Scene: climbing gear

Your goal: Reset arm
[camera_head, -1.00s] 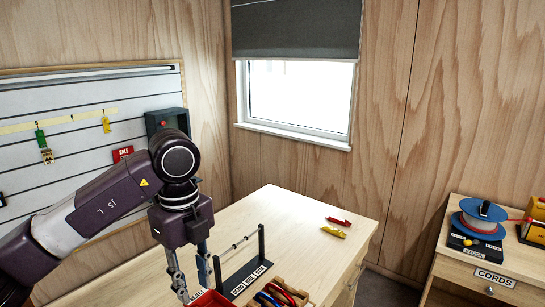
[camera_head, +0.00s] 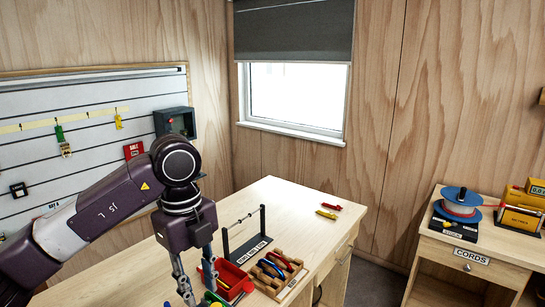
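My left arm comes in from the left, and its gripper (camera_head: 199,288) points down over the left part of the wooden workbench (camera_head: 290,205). Its two fingers are apart with nothing visible between them. The fingertips are close to the bottom of the picture, beside a red tray (camera_head: 238,277) that holds coloured pieces. I cannot tell how high they are above the bench. My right gripper is not in view.
A black rack with a bar (camera_head: 247,247) and a wooden divided tray (camera_head: 298,282) stand right of the gripper. Red and yellow pieces (camera_head: 327,214) lie on the clear back right. A cord table (camera_head: 478,240) with a blue reel (camera_head: 461,198) stands at the right.

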